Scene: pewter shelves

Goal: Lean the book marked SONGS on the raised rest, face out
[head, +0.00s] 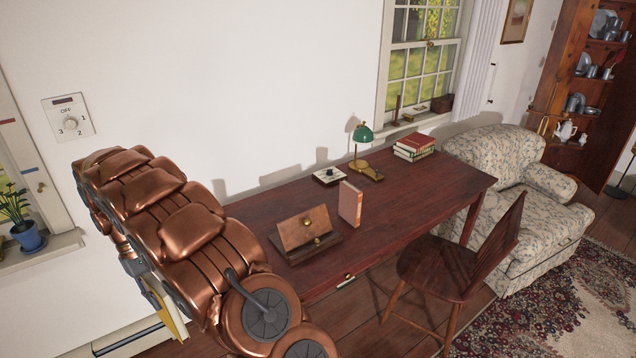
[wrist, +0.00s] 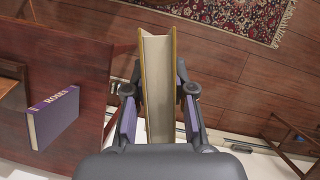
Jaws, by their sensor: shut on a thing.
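My gripper (wrist: 158,105) is shut on a yellow-covered book (wrist: 144,50), with the page edges facing the wrist camera. No title shows on the held book, so I cannot tell if it is SONGS. In the head view the held book (head: 174,312) hangs beside my copper arm, left of the desk and apart from it; the arm hides most of the gripper. The raised wooden rest (head: 305,228), with a sloped board and a ledge, stands empty on the near left part of the desk. A book marked ROSES (wrist: 52,118) shows at left in the wrist view.
A wooden chair (head: 450,265) stands in front. The desk's right half is mostly clear.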

